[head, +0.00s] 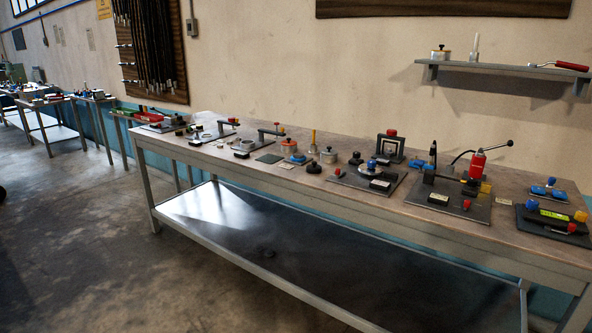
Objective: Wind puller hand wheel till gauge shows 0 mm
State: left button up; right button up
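The hand wheel and its gauge are too small to identify surely from here. On the workbench (170,135), a base plate (346,180) carries a pale disc (370,172) with a blue knob (372,163) and a small dark box with a light face (380,185). A small black knob or wheel (314,168) sits left of that plate. Another plate (425,199) carries a red cylinder (477,165) with a lever and a dark box with a light face (438,198). No reading is legible. Neither of my grippers is in view.
A blue-knobbed device (548,192) and a plate with a green display (553,215) stand at the right end. Several small fixtures crowd the bench's left part. A wall shelf (500,67) hangs above. The floor (80,240) in front is clear.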

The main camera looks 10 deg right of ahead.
aim_at(390, 132)
jog(key=i+l, duration=0.15)
jog(key=l, duration=0.25)
jog(key=i+l+z, duration=0.15)
jog(key=l, duration=0.25)
jog(key=i+l, duration=0.2)
jog(key=l, duration=0.2)
jog(key=i+l+z, duration=0.15)
jog(key=l, duration=0.2)
jog(key=i+l, duration=0.2)
jog(key=l, duration=0.15)
jog(key=l+z, duration=0.05)
